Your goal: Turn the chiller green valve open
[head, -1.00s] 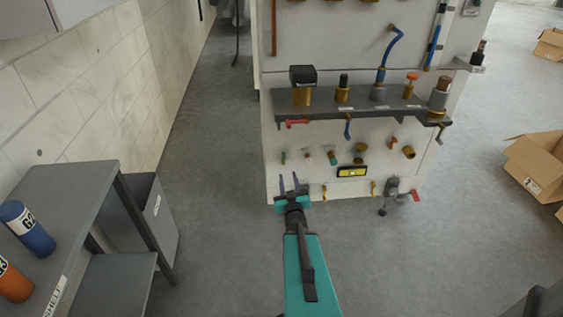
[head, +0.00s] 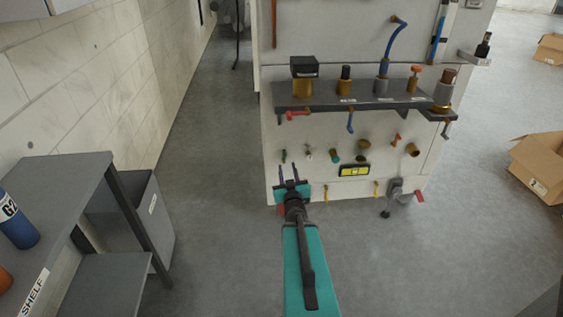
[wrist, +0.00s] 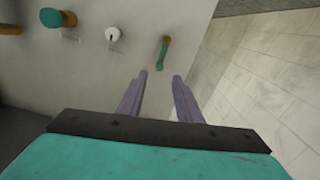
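A small green valve handle (head: 284,155) sits on the lower white panel of the machine, at the left end of a row of fittings. In the wrist view the green handle (wrist: 163,53) is a narrow lever on the panel, just beyond the fingertips. My gripper (head: 288,167) is in front of the panel, just below the handle in the head view. In the wrist view its two purple fingers (wrist: 160,74) are apart with nothing between them. A gap shows between the fingertips and the handle. Labels by the fittings are too small to read.
Beside the handle are a white knob (wrist: 112,34) and a brass fitting with a teal end (wrist: 58,18). A grey ledge (head: 400,101) with several fittings juts out above. A shelf unit (head: 62,182) and bin (head: 150,215) stand left, a cardboard box (head: 541,165) right.

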